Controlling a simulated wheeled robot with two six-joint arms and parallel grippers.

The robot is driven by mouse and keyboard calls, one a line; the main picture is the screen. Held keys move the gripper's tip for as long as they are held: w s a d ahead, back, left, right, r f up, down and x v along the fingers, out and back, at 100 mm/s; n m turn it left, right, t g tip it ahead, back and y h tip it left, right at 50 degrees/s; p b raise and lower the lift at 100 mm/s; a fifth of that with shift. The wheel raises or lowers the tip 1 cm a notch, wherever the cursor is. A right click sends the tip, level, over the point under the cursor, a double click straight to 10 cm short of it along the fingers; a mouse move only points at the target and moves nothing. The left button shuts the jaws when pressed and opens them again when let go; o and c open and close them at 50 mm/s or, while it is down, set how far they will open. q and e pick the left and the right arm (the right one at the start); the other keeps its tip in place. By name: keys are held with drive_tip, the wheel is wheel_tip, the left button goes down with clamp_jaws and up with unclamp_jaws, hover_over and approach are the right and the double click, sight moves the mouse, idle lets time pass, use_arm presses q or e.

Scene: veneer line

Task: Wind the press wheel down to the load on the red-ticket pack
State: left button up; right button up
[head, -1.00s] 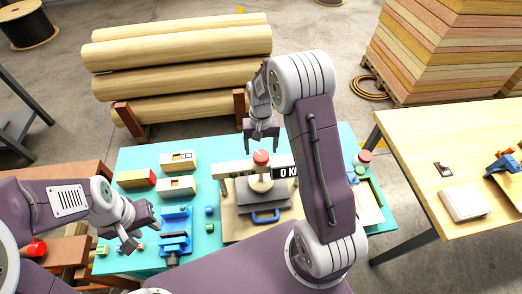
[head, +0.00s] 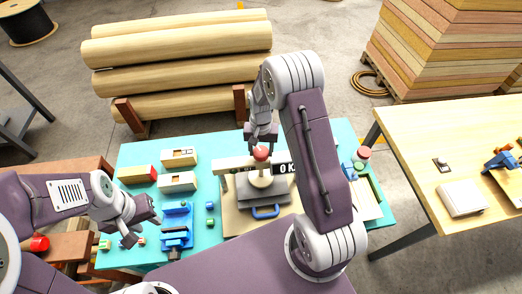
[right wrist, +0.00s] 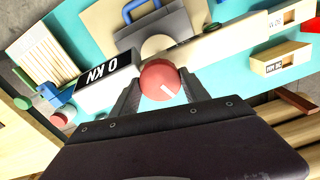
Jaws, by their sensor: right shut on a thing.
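The press (head: 225,182) has a cream beam with a round red wheel knob (head: 261,153) on top and a dark gauge (head: 283,168) beside it. In the right wrist view the gauge (right wrist: 108,78) reads 0 KN. My right gripper (head: 262,146) is shut on the red knob; the wrist view shows a finger on each side of the knob (right wrist: 160,80), which has a white mark. A grey plate with a blue handle (head: 266,212) sits under the press. I cannot make out a red ticket. My left gripper (head: 142,226) is open and empty above the table's left front.
Cream blocks (head: 177,181), one with a red end (head: 138,175), lie left of the press. A blue clamp-like fixture (head: 177,226) stands near my left gripper. A tray with pale sheets (head: 367,203) is right of my right arm. A wooden bench (head: 430,140) stands further right.

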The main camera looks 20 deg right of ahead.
sight(261, 151)
drive_tip(key=shift+m, duration=0.4)
drive_tip(key=o, duration=1.3)
drive_tip(key=shift+c, duration=0.2)
drive_tip(key=shift+o, duration=0.5)
drive_tip(key=shift+r, duration=0.1)
drive_tip(key=shift+r+b, duration=0.3)
drive_tip(key=shift+r, duration=0.1)
wheel_tip(261, 151, up, 8)
drive_tip(key=shift+s+r+b, duration=0.1)
drive_tip(key=shift+r+b, duration=0.05)
drive_tip(key=shift+b, duration=1)
